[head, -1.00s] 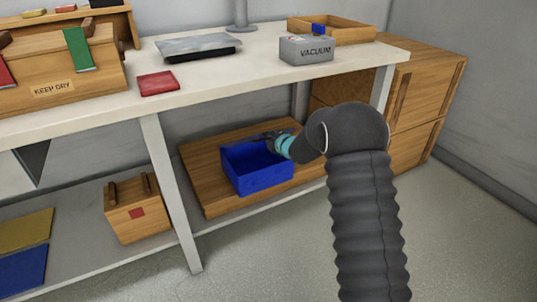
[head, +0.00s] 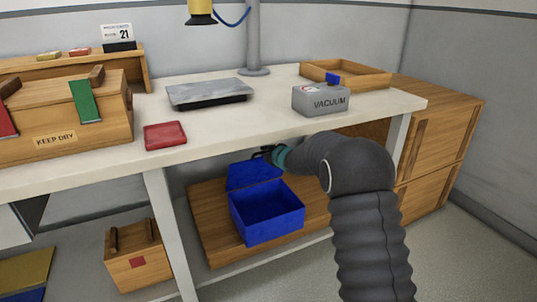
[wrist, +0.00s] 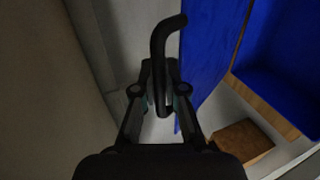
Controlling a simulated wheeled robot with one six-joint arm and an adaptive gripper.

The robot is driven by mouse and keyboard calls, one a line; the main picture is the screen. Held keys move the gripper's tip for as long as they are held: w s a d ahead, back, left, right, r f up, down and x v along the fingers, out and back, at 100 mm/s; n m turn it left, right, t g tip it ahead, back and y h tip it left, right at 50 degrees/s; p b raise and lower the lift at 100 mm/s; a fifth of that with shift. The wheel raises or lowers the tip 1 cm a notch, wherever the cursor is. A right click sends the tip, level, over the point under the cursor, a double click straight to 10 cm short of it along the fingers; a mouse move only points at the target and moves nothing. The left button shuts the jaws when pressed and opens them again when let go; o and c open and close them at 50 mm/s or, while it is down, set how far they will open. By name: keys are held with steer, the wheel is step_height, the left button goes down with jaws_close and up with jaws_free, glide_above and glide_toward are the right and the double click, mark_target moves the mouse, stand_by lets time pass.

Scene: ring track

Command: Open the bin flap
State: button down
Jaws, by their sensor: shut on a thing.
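The blue bin (head: 267,222) stands on a wooden board on the lower shelf. Its blue flap (head: 254,174) is raised at the back, and the bin's inside shows. My gripper (head: 268,153) is at the flap's upper edge, partly hidden behind my arm. In the wrist view my gripper (wrist: 157,92) is shut on a dark hooked handle (wrist: 163,52) beside the blue flap (wrist: 207,55). The bin (wrist: 288,75) shows at the right there.
The white bench top (head: 225,125) lies just above my gripper. It bears a vacuum box (head: 320,100), a red pad (head: 165,135) and a wooden chest (head: 60,130). A bench leg (head: 168,230) stands left of the bin. Wooden crates (head: 440,125) stand at the right.

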steer(key=c, duration=1.2)
jaws_free()
